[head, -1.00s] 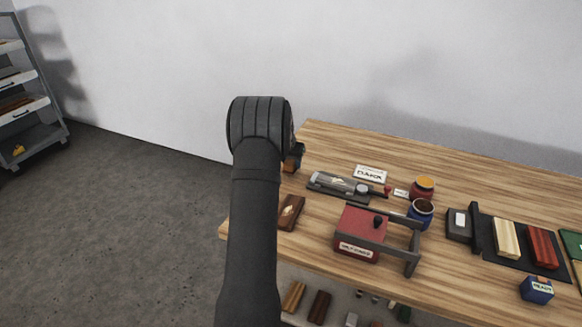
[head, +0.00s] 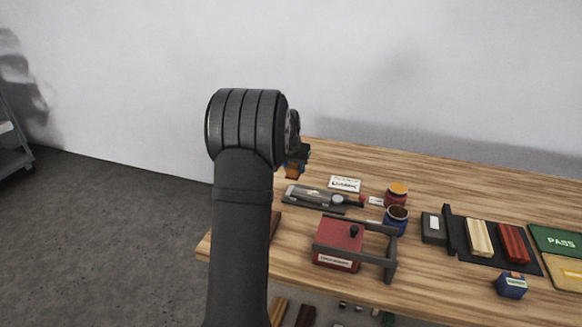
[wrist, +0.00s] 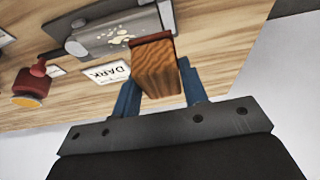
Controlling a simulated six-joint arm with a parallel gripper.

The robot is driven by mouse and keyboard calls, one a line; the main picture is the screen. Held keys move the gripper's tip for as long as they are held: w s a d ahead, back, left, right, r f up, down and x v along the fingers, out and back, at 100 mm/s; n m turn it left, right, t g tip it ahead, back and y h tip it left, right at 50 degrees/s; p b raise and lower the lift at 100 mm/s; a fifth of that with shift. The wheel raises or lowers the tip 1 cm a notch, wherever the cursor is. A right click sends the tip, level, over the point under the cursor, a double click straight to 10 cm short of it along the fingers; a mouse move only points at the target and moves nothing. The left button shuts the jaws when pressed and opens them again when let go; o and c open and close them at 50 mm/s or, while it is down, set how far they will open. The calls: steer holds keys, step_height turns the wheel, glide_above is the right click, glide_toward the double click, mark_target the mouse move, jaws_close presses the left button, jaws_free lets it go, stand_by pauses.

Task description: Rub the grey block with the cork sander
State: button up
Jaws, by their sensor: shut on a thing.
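My gripper (wrist: 157,80) is shut on a brown, grained block with a dark red far face, which looks like the cork sander (wrist: 160,72). The blue fingers sit on either side of it. In the head view the sander (head: 293,172) shows just right of my wrist, above the table's left part. A grey block-like piece with a cream splatter (wrist: 118,36) lies beyond the sander in the wrist view. It also shows on the table in the head view (head: 308,197). The sander overlaps its edge in the wrist view; I cannot tell whether they touch.
A DARK card (head: 345,184), an orange-topped red jar (head: 397,194) and a blue jar (head: 396,218) stand close by. A red box with a grey frame (head: 338,244) is in front. A dark grey labelled block (head: 434,229) stands right. My arm hides the table's left edge.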

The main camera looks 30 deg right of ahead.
steer(key=o, duration=0.4)
steer(key=c, duration=0.3)
steer(key=d, duration=0.3)
glide_above(303, 188)
steer(key=a, duration=0.1)
steer(key=shift+s+f, duration=0.25)
steer(key=shift+f, duration=1.25)
steer(key=shift+s+f, duration=0.2)
steer(key=shift+f, duration=1.3)
steer(key=shift+s+d+f, duration=0.15)
steer(key=shift+d+f, duration=0.05)
steer(key=shift+f, duration=0.75)
steer(key=shift+c, duration=0.3)
steer(key=shift+s+d, duration=2.35)
steer(key=shift+s, duration=0.15)
steer(key=shift+w+a, duration=2.5)
steer(key=shift+w, duration=0.05)
steer(key=shift+w+r, duration=0.15)
steer(key=shift+r, duration=4)
